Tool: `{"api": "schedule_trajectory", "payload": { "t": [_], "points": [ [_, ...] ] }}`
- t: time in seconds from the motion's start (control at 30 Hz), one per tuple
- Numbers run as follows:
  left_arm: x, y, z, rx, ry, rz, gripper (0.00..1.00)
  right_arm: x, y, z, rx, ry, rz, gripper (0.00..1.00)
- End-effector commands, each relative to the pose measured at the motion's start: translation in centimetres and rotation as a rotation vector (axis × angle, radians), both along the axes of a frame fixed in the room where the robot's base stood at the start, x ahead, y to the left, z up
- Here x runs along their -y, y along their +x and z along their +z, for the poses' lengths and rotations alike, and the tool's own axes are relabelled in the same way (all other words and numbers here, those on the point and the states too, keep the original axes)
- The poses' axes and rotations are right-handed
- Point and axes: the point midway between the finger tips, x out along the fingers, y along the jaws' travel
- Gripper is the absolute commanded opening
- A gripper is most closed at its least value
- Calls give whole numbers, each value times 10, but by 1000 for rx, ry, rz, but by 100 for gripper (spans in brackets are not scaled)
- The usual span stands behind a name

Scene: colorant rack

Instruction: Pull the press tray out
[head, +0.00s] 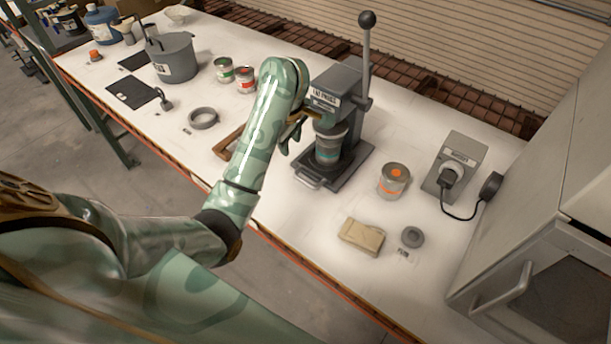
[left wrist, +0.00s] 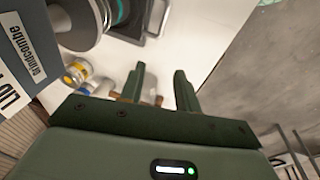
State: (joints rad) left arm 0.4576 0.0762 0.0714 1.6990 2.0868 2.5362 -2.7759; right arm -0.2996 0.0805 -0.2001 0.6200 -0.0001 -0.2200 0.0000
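The grey lid press (head: 340,84) stands on the white bench in the middle of the head view, its lever with a black knob upright. Its dark press tray (head: 310,173) sits at the base with a light handle (head: 307,182) at the front edge. A can with a teal band (head: 329,150) stands over the tray, under the press head. My left gripper (head: 291,137) is open and empty, left of the press and above the bench, apart from the handle. Its spread fingers (left wrist: 162,90) show in the left wrist view. My right gripper is not in view.
A can with an orange spot (head: 393,182), a tan block (head: 361,236) and a grey knob-like piece (head: 412,237) lie right of the press. A wooden frame (head: 228,143) lies behind my left arm. The bench edge before the tray looks clear.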

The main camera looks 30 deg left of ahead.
Motion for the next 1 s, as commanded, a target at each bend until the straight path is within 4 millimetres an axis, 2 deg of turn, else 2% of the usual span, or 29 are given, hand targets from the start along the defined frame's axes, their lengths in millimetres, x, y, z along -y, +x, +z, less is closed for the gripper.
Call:
{"api": "schedule_trajectory", "payload": {
  "t": [0.07,0.17,0.27,0.5,0.7,0.83,1.0],
  "points": [
    [15,1,3,-13,-79,-37,33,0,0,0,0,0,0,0],
    [22,2,-2,-19,-115,-56,33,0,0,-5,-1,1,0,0],
    [23,4,-19,-22,-117,-57,33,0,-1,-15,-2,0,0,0],
    [24,14,-81,-24,-115,-55,33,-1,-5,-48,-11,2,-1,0],
    [25,22,-126,-24,-112,-55,33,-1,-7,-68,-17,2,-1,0],
    [25,26,-144,-22,-112,-54,33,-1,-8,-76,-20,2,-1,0],
    [25,29,-155,-20,-110,-53,33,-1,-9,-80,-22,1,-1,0]
  ]
}}
